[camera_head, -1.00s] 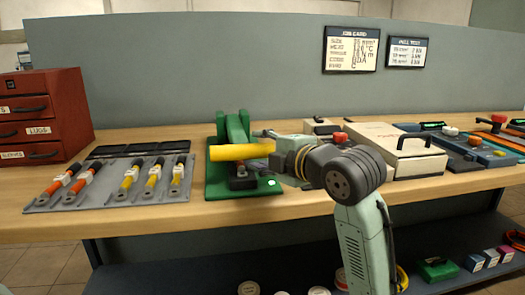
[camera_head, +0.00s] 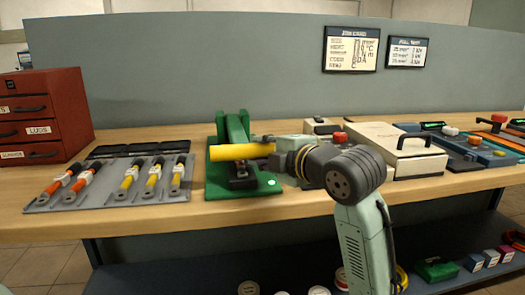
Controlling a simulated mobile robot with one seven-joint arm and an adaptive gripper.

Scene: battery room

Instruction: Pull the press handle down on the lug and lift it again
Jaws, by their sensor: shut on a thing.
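The green press (camera_head: 234,128) stands on its green base plate (camera_head: 220,183) at the middle of the bench. Its yellow press handle (camera_head: 238,151) lies level across the front of the press, above a dark block (camera_head: 243,176). My gripper (camera_head: 275,144) comes in from the right and is shut on the right end of the yellow handle. The fingertips are small and partly hidden by the handle and wrist. I cannot make out a lug under the press.
A red drawer cabinet (camera_head: 45,112) stands at the far left. A white case (camera_head: 408,160) and testers (camera_head: 480,152) fill the bench on the right.

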